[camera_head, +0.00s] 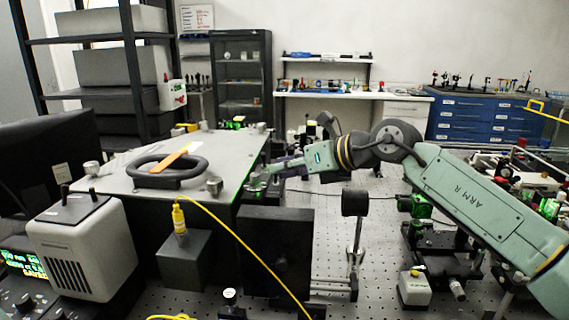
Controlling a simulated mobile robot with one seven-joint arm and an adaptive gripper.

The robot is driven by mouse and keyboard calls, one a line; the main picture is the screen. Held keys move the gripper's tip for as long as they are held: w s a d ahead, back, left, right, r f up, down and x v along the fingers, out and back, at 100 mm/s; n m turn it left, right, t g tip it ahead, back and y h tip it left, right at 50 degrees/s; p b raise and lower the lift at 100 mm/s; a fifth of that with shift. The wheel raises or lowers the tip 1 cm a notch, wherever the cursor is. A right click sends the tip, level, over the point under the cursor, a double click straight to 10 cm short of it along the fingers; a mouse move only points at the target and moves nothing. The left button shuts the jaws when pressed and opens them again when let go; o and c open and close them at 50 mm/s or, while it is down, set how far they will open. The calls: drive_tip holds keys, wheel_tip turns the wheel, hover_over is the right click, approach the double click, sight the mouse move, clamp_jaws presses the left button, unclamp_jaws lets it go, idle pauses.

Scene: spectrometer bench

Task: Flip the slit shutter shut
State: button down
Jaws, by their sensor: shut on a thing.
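The spectrometer is the large box with a grey lid (130,183) and a black handle (170,172) on top, at the left of the middle. My gripper (258,183) reaches in from the right and is at the right edge of this box. It is shut on a small part there, which seems to be the slit shutter. The fingers and the box edge hide most of the shutter, and it is too small to tell whether it is flipped open or shut.
A black upright panel (274,262) stands just below my gripper, with a post-mounted black optic (355,203) to its right. A yellow cable (246,240) runs across the front. An orange strip (173,158) lies over the handle. Perforated bench (325,245) is bare between the optics.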

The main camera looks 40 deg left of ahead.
drive_tip(key=shift+w+a+r+m+h+p, duration=0.1)
drive_tip(key=shift+w+a+m+h+p, duration=0.1)
drive_tip(key=shift+m+h+p, duration=0.15)
drive_tip(key=shift+g, duration=0.3)
drive_tip(key=c, duration=1.9)
unclamp_jaws()
drive_tip(key=shift+c, duration=0.2)
drive_tip(key=shift+d, duration=0.1)
drive_tip(key=v, duration=1.1)
drive_tip(key=shift+d+r, duration=0.15)
drive_tip(key=shift+d, duration=0.25)
